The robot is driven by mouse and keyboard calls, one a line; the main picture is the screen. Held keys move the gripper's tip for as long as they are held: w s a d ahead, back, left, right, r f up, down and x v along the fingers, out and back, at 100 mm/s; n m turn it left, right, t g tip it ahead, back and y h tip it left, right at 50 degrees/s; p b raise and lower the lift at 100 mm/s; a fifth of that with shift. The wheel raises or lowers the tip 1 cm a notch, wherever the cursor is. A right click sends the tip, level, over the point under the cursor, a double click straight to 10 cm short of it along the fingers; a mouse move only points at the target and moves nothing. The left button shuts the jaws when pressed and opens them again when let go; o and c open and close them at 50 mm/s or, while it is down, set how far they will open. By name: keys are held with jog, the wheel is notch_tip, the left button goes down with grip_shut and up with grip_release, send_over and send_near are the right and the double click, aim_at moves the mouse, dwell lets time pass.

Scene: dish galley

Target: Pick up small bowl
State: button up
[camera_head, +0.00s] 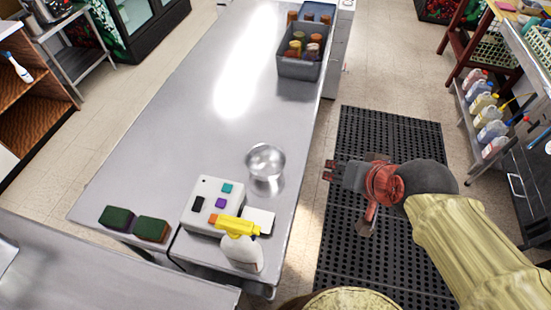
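The small bowl (265,161) is a shiny metal bowl standing on the steel counter (170,130), near its right edge. My gripper (328,171) is to the right of the bowl, out past the counter's edge and over the black floor mat. It points left, toward the bowl, with a clear gap between them. Nothing shows between its fingertips.
A white box with coloured squares (208,197) and a spray bottle with a yellow head (240,243) stand just in front of the bowl. Two green sponges (134,223) lie at the front left. A grey bin with jars (301,66) stands at the far end. The counter's middle is clear.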

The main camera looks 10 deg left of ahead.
jog(key=w+a+f+m+t+y+b, duration=0.1)
jog(key=w+a+f+m+b, duration=0.15)
jog(key=w+a+f, duration=0.45)
jog(key=m+t+b, duration=0.3)
jog(key=m+b, duration=0.1)
send_near(283, 167)
notch_tip(283, 167, down, 3)
jog(key=w, duration=0.2)
jog(key=shift+w+a+f+m, duration=0.1)
jog(key=shift+w+f+m, duration=0.15)
jog(key=shift+w, duration=0.05)
jog(key=b+x, duration=0.1)
jog(key=x, duration=0.1)
jog(key=b+x, duration=0.1)
jog(key=x, duration=0.1)
jog(key=r+x, duration=0.1)
jog(key=x, duration=0.1)
jog(key=shift+w+a+f+b, duration=0.15)
jog(key=shift+w+a+b, duration=0.05)
jog(key=shift+w+b, duration=0.25)
grip_shut()
